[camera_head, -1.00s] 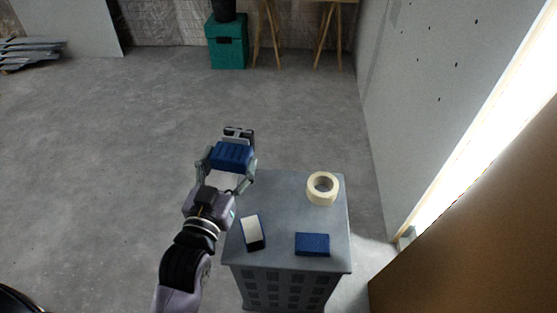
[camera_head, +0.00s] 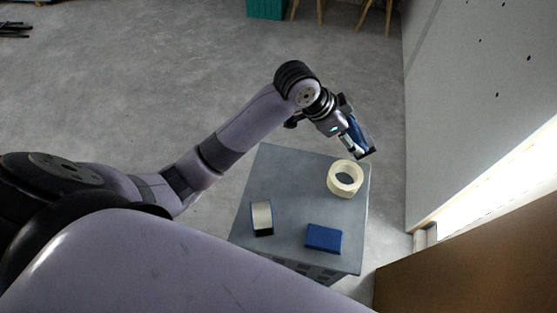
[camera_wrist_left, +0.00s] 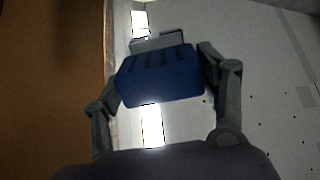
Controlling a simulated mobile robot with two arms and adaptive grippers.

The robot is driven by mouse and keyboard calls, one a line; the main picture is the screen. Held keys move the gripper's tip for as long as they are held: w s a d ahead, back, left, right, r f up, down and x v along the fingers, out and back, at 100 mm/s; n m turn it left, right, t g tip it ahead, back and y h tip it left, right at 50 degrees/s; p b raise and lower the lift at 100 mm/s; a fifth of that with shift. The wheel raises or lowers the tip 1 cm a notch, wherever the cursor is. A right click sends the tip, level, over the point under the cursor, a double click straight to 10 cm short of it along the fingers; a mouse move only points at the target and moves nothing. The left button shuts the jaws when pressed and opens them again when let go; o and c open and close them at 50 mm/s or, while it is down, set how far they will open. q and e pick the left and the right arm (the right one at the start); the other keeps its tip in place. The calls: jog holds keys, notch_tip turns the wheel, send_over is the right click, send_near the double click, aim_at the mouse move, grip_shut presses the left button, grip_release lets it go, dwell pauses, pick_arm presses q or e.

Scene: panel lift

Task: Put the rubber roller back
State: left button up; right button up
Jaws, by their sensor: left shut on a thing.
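My left gripper (camera_head: 352,142) is shut on a blue tool (camera_head: 361,136), held in the air near the far right corner of the grey stand (camera_head: 285,190). In the left wrist view, the tool shows as a blue ribbed body (camera_wrist_left: 158,78) between the fingers of my left gripper (camera_wrist_left: 165,75), with a grey part (camera_wrist_left: 157,42) at its far end. It may be the rubber roller; its rolling part does not show clearly. My right gripper is not in view.
On the stand are a cream tape roll (camera_head: 345,178) at the far right, a blue block (camera_head: 323,238) near the front, and a small blue and cream piece (camera_head: 262,218) at left. The stand's middle is clear. A pale panel (camera_head: 470,90) stands to the right.

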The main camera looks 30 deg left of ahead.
pick_arm(q)
jog(key=s+a+r+m+g+y, duration=0.1)
jog(key=a+m+g+y, duration=0.15)
jog(key=a, duration=0.65)
jog(key=s+a+r+m+g+y, duration=0.15)
jog(key=a+y, duration=0.25)
jog(key=a, duration=0.4)
jog(key=shift+m+g+h, duration=0.25)
jog(key=shift+m+g, duration=0.15)
jog(key=f, duration=2)
jog(key=shift+a+f, duration=0.15)
jog(key=shift+a, duration=0.05)
jog(key=o, duration=1)
jog(key=shift+s, duration=0.1)
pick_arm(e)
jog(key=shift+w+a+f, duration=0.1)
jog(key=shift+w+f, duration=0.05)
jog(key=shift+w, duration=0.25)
pick_arm(q)
notch_tip(320, 180, up, 12)
jog(key=shift+r, duration=0.1)
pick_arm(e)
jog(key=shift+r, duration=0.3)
